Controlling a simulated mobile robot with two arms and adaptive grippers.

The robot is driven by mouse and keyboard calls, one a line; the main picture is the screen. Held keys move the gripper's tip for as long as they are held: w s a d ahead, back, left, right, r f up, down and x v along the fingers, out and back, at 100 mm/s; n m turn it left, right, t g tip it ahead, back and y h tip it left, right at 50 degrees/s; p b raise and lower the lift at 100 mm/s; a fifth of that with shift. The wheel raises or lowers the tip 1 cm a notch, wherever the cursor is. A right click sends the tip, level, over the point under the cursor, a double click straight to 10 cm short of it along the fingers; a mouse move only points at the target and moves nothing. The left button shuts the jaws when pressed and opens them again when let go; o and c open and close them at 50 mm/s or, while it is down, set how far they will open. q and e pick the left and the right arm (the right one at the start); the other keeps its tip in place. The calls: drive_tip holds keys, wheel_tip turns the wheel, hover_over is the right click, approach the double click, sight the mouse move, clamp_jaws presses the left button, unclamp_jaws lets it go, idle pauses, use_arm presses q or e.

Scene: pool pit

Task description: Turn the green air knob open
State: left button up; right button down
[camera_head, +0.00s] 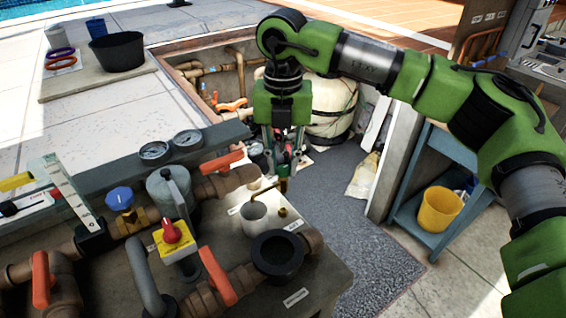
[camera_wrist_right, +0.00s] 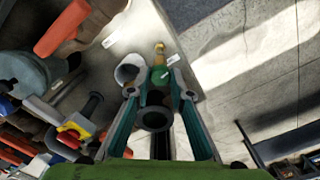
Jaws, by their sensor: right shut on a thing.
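My right gripper (camera_head: 283,165) reaches down from above at the middle of the head view, over the pipe bench. In the right wrist view its fingers (camera_wrist_right: 159,96) are closed around the green air knob (camera_wrist_right: 162,76), which shows as a round green piece between and just beyond the fingertips. A brass fitting (camera_wrist_right: 159,49) sticks out past the knob. In the head view the fingers mostly hide the knob; a thin brass pipe (camera_head: 265,189) and a brass stem (camera_head: 283,187) show just below them. My left gripper is in neither view.
A white cylinder (camera_head: 254,217) and a black round cup (camera_head: 277,254) stand close below the gripper. Orange-handled valves (camera_head: 222,160), a red-and-yellow switch (camera_head: 174,240) and gauges (camera_head: 187,139) crowd the left. A blue shelf (camera_head: 408,205) with a yellow bucket (camera_head: 440,209) stands right, beyond open grey floor.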

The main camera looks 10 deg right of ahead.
sight(282, 168)
drive_tip(key=n+b, duration=0.1)
drive_tip(key=n, duration=0.3)
drive_tip(key=shift+f, duration=0.1)
drive_tip(key=n+b, duration=0.1)
drive_tip(key=n, duration=0.4)
drive_tip(key=shift+n, duration=0.4)
drive_tip(key=n, duration=1.1)
drive_tip(key=shift+n, duration=0.3)
drive_tip(key=c, duration=1.8)
unclamp_jaws()
wheel_tip(282, 168, up, 12)
drive_tip(key=shift+r, duration=0.1)
